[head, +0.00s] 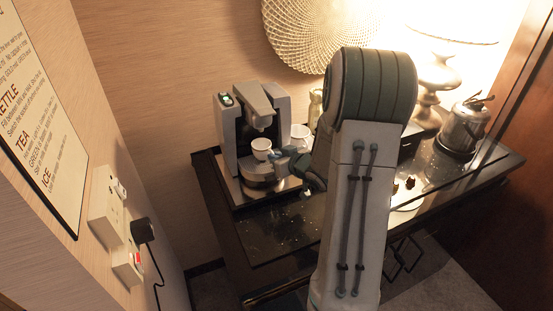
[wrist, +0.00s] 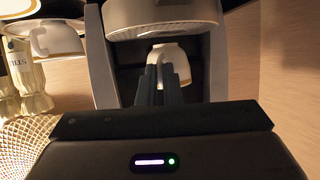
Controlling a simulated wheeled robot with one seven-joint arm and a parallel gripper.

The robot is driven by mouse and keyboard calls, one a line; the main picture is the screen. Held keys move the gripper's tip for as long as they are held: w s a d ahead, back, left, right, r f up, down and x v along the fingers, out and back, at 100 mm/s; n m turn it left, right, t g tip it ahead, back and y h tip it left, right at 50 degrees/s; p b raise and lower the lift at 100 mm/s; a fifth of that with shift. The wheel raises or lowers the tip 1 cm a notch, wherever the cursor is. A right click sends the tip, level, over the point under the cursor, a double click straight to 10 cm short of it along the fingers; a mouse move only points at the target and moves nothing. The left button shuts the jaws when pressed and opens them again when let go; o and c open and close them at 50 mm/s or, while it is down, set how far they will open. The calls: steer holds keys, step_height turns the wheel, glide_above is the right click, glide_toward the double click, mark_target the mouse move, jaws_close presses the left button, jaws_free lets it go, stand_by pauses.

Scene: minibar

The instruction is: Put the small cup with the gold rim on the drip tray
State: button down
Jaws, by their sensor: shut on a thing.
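The small white cup (head: 261,148) is at the front of the coffee machine (head: 250,120), under its spout, in the head view. My gripper (head: 280,157) reaches in from the right and is shut on it. In the wrist view, which looks upside down, the cup (wrist: 168,54) shows beyond my dark fingers (wrist: 161,82), which hide part of it. The round drip tray (wrist: 162,14) shows at the top of that view, and in the head view (head: 258,183) it lies below the cup. I cannot tell whether the cup touches it.
Another white cup (head: 300,132) stands right of the machine; a cup (wrist: 58,38) with a gold line shows at left in the wrist view. A kettle (head: 463,127) and a lamp (head: 436,80) stand at the right. The glossy counter's front left (head: 270,232) is clear.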

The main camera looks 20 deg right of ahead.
steer(key=shift+f, duration=0.55)
steer(key=c, duration=1.6)
jaws_free()
